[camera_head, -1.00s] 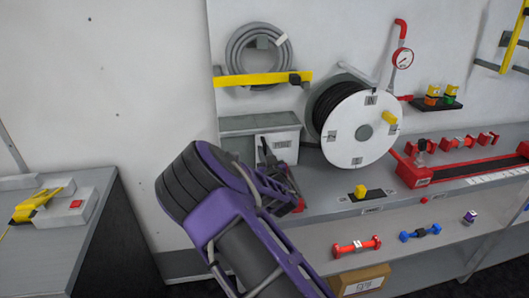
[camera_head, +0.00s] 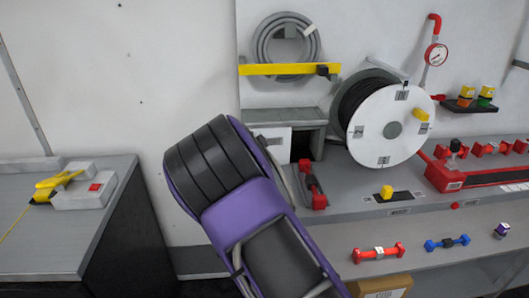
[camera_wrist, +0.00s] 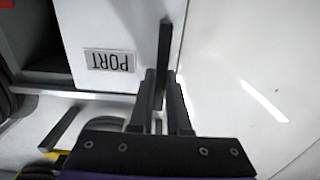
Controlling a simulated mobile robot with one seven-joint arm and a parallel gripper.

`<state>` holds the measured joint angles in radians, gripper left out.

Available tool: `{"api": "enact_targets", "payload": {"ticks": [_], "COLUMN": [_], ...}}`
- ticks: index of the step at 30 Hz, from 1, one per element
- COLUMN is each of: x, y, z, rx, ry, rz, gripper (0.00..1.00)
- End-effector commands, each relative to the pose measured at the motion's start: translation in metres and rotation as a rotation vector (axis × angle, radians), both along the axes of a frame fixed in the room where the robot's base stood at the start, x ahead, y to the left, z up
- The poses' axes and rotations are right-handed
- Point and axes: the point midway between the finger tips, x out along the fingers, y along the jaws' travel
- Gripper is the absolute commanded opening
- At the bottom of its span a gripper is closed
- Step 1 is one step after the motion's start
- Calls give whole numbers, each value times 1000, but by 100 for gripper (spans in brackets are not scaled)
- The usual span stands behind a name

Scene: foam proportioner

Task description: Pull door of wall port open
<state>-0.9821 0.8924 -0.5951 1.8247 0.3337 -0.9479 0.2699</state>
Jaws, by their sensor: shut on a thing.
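The wall port is a grey box on the wall above the bench. Its white door (camera_head: 276,143) shows in the head view, partly hidden behind my arm, with a dark opening (camera_head: 306,145) on its right. In the wrist view the door (camera_wrist: 115,25) carries an upside-down PORT label (camera_wrist: 110,61), and the dark inside shows to its left. My gripper (camera_wrist: 162,88) is shut on the upright black handle (camera_wrist: 165,42) at the door's edge. In the head view my gripper is hidden behind my wrist.
A hose reel (camera_head: 392,128) stands right of the port. A yellow bar (camera_head: 285,69) and a coiled hose (camera_head: 287,40) are above it. A red part (camera_head: 318,200) lies on the bench below. A grey cabinet (camera_head: 100,225) stands at the left, with bare wall between.

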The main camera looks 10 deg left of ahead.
Motion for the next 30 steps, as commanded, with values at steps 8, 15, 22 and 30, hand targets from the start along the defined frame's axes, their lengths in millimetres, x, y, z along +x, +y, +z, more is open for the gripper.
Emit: {"api": "enact_targets", "payload": {"ticks": [8, 15, 22, 30], "x": [0, 0, -1, -36], "y": [-1, -1, -2, -11], "z": [1, 1, 0, 0], "rx": [-1, 0, 0, 1], "ry": [0, 1, 1, 4], "rz": [-1, -1, -1, -1], "gripper": [20, 45, 45, 45]}}
